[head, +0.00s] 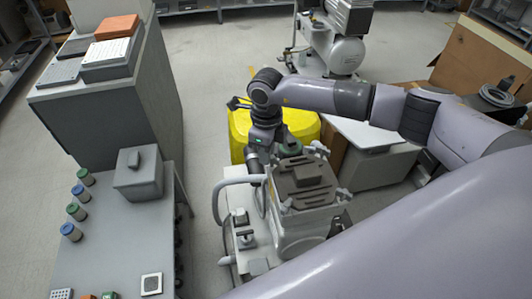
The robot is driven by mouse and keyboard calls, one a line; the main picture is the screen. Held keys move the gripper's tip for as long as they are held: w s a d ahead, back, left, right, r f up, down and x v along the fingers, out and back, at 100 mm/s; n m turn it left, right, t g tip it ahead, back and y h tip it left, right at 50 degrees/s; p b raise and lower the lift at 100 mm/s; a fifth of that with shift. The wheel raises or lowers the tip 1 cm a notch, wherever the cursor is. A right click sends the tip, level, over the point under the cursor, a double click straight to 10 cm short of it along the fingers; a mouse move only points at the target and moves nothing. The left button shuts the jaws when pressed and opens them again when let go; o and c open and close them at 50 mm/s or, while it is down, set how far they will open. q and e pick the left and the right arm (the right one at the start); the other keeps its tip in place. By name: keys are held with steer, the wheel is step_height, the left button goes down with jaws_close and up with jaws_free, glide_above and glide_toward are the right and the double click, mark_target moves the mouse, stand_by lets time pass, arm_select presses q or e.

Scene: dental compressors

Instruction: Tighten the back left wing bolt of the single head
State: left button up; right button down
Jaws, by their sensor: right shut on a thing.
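The single head compressor (305,186) stands in the middle of the view, with a brown-grey block on top of its grey body. My right arm reaches over from the right, and its gripper (257,168) points down at the back left corner of the compressor. The right gripper is shut on what, by its place, is the back left wing bolt; the bolt is too small and covered to make out. A wing-shaped part (318,148) shows at the back right of the head. My left gripper is not in view.
A yellow container (305,122) stands just behind the compressor. A grey bench (115,235) with several small jars and a grey box (138,172) is at the left. Another compressor (335,55) stands at the back.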

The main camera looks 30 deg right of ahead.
steer(key=shift+w+d+r+m, duration=0.1)
steer(key=shift+w+m, duration=0.05)
steer(key=shift+m, duration=0.95)
steer(key=c, duration=1.2)
jaws_free()
steer(key=shift+r, duration=3.6)
steer(key=shift+f, duration=0.1)
